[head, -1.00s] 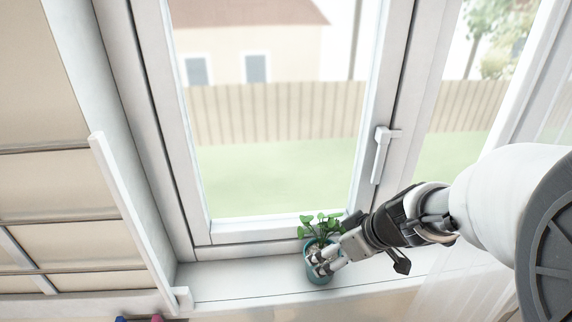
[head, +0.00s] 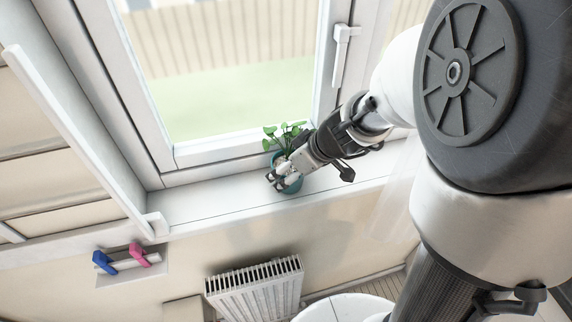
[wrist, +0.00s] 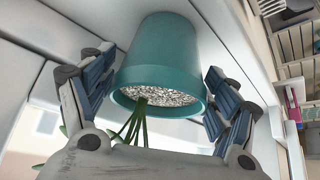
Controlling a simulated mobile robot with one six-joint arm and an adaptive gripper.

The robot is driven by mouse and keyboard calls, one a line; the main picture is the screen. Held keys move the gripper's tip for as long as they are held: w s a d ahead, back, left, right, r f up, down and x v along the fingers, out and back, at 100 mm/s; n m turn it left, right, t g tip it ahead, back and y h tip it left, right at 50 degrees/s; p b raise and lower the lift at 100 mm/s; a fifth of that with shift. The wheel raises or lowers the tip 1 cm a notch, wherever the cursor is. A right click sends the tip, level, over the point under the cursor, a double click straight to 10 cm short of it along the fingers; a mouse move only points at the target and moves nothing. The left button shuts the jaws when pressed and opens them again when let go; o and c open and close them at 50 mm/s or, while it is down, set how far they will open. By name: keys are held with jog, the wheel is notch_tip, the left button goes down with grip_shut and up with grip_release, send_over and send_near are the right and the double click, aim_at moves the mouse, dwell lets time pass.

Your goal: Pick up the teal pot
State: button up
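The teal pot (head: 294,187) stands on the white window sill, with a green plant (head: 284,137) growing from it. My gripper (head: 283,178) reaches in from the right, its fingers at the pot and partly covering it. In the wrist view the teal pot (wrist: 160,55) fills the middle, with pale gravel and green stems showing at its rim. My gripper (wrist: 158,72) has one finger on each side of it. A narrow gap shows beside the left finger; the right finger is very close to the rim, and contact there is unclear.
The closed window stands behind the sill (head: 190,208). A radiator (head: 256,288) is below it. A panel with a blue and a pink item (head: 140,254) hangs at the lower left. Bare sill lies left of the pot.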

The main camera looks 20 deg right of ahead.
jog(key=c, duration=0.9)
jog(key=shift+c, duration=0.4)
jog(key=shift+r, duration=0.15)
